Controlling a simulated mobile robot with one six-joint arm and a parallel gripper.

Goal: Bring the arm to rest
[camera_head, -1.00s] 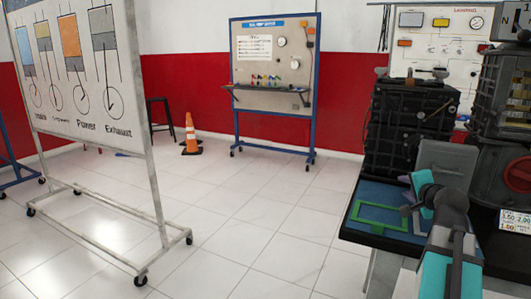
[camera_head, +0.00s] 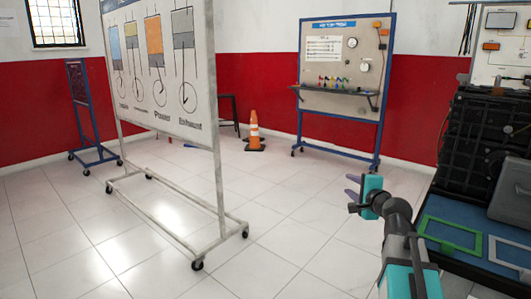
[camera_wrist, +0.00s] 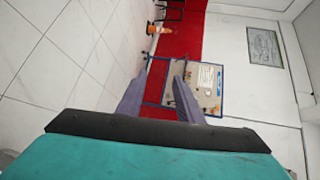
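My teal and grey arm reaches up from the lower right of the head view. My gripper (camera_head: 352,188) is at its end, in front of the white floor and left of the workbench in the picture. In the wrist view my gripper (camera_wrist: 159,78) shows two grey fingers standing apart with nothing between them. It is open and empty, and touches nothing that I can see.
A workbench with a blue top (camera_head: 456,212) bears a green frame (camera_head: 450,247) and a black engine block (camera_head: 480,135) at the right. A wheeled whiteboard (camera_head: 160,85) stands at the left. A trainer board (camera_head: 342,65) and an orange cone (camera_head: 254,133) stand behind. The middle floor is clear.

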